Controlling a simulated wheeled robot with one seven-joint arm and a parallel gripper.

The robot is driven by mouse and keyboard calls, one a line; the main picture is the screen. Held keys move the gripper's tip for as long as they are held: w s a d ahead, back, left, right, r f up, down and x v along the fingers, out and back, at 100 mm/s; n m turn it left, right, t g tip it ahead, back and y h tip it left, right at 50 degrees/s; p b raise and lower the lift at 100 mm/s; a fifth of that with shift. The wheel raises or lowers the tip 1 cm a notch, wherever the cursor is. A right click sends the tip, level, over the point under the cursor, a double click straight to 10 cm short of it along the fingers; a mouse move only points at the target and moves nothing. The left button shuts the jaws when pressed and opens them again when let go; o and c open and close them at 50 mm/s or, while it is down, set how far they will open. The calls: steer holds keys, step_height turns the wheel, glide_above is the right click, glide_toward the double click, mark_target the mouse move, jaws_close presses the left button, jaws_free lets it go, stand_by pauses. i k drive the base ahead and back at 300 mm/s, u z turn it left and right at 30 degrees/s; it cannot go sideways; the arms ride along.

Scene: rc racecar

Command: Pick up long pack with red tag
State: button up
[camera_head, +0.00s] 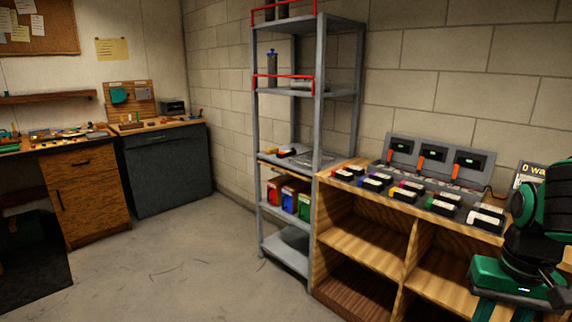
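Several dark packs with pale labels and coloured tags lie in two rows on the wooden bench top at right. At the left end of the rows, a pack with a red tag (342,175) lies in front, and another pack with red at its end (355,169) lies just behind it. They are too small for me to tell surely which is longer. Parts of my green and black arm show at the right edge, beside the bench's right end and away from these two packs. My gripper's fingertips cannot be made out.
Three charger-like units with screens (436,156) stand behind the packs against the block wall. A grey metal shelf (318,120) rises at the bench's left end. The bench (340,262) has open cubbies below. The concrete floor (190,275) at left is clear.

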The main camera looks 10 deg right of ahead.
mark_target(284, 154)
steer(key=u, duration=0.35)
steer(key=i, duration=0.4)
steer(key=u, duration=0.55)
steer(key=i, duration=2.2)
steer(key=z, duration=1.15)
steer(key=i, duration=0.5)
steer(key=z, duration=0.35)
